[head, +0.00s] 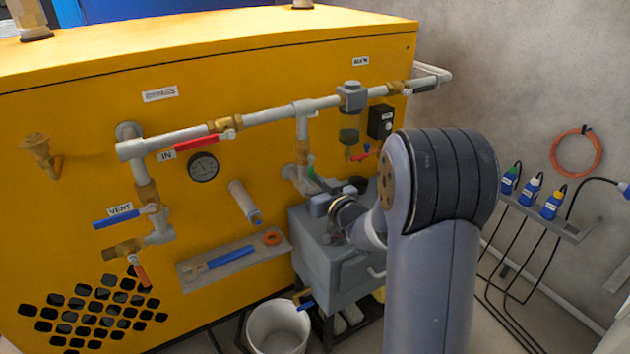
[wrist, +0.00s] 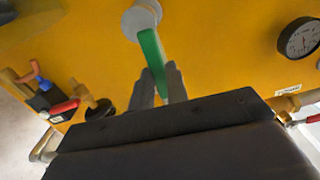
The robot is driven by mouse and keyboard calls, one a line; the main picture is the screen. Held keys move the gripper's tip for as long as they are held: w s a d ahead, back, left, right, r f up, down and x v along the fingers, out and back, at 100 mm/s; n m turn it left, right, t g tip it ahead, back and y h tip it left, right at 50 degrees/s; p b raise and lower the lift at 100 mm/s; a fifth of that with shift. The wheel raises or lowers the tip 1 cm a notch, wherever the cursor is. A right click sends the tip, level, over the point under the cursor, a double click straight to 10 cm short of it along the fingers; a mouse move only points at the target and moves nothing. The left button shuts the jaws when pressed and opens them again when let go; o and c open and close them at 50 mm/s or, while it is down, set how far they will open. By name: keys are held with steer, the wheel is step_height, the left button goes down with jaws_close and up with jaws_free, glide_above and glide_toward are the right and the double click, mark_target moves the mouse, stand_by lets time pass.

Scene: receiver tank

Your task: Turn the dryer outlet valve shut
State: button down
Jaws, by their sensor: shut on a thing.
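A green valve lever (head: 311,170) sits by the lower end of the short pipe (head: 303,135) that drops from the white pipe run on the yellow cabinet. In the wrist view the green lever (wrist: 149,50) runs from a round pale fitting (wrist: 141,18) down between my two fingers. My gripper (head: 318,186) is shut on this lever; its fingers also show in the wrist view (wrist: 159,86). No readable label shows beside the lever, and the valve body is partly hidden.
Red levers (head: 205,140), a blue VENT lever (head: 116,217) and a gauge (head: 203,167) are to the left. A grey box (head: 335,262) stands just below my gripper. A white bucket (head: 279,330) is on the floor. A black box (head: 381,121) is above right.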

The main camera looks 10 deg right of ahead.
steer(key=s+a+r+m+p, duration=0.1)
steer(key=a+r+m+p, duration=0.1)
steer(key=m, duration=0.6)
steer(key=a+r+m+p, duration=0.3)
steer(key=m+p, duration=0.3)
steer(key=m, duration=0.3)
steer(key=shift+s+r, duration=0.35)
steer(key=shift+r, duration=0.05)
stand_by(0.3)
steer(key=c, duration=1.4)
jaws_free()
steer(key=shift+s, duration=0.1)
steer(key=p+v, duration=0.1)
steer(key=v, duration=0.9)
steer(key=shift+s, duration=0.3)
